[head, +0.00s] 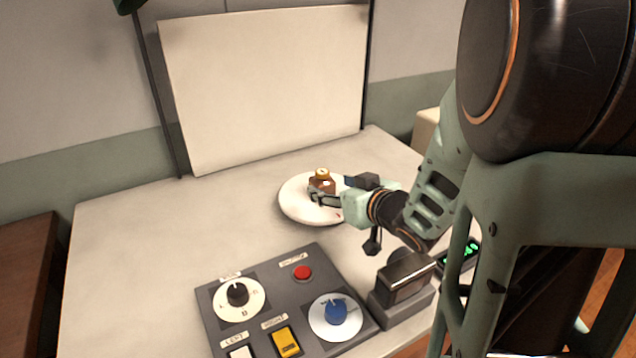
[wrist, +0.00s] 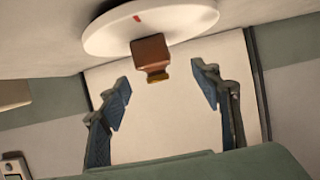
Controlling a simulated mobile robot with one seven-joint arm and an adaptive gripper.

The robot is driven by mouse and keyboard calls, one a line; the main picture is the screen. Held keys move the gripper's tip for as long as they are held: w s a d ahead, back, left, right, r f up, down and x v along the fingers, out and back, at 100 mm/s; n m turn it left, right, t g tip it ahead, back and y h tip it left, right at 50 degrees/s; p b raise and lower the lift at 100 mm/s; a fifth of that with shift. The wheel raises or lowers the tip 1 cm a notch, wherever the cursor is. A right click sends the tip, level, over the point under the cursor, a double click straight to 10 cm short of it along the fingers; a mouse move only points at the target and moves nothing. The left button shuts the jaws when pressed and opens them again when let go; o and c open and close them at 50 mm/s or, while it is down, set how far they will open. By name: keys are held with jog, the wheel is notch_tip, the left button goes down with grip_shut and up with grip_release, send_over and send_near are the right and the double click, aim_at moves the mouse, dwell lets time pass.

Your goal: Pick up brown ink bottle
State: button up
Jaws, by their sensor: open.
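The brown ink bottle (head: 321,184) has a gold cap and stands on a round white plate (head: 295,207) on the table. In the wrist view, the bottle (wrist: 151,54) appears upside down beneath the plate (wrist: 97,42), which has a small red mark near its rim. My gripper (head: 328,196) is at the bottle in the head view, coming from the right. In the wrist view my gripper (wrist: 162,90) is open, with one finger to each side of the bottle and visible gaps between. The fingers hide part of the bottle's lower body in the head view.
A dark control panel (head: 255,267) with knobs, a red button and switches lies at the table's front. A dark block-like device (head: 404,280) stands right of it. A cream upright board (head: 265,90) rises behind the plate. The table's left side (head: 130,240) is clear.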

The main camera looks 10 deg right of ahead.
aim_at(325, 180)
jog(key=shift+d+b+x, duration=0.2)
jog(key=shift+b+x, duration=0.05)
jog(key=shift+x, duration=1.65)
jog(key=shift+d+b+x, duration=0.25)
jog(key=shift+x, duration=1.65)
jog(key=shift+w, duration=0.1)
jog(key=shift+c, duration=0.5)
jog(key=c, duration=1.3)
jog(key=shift+o, duration=0.2)
jog(key=shift+r, duration=0.25)
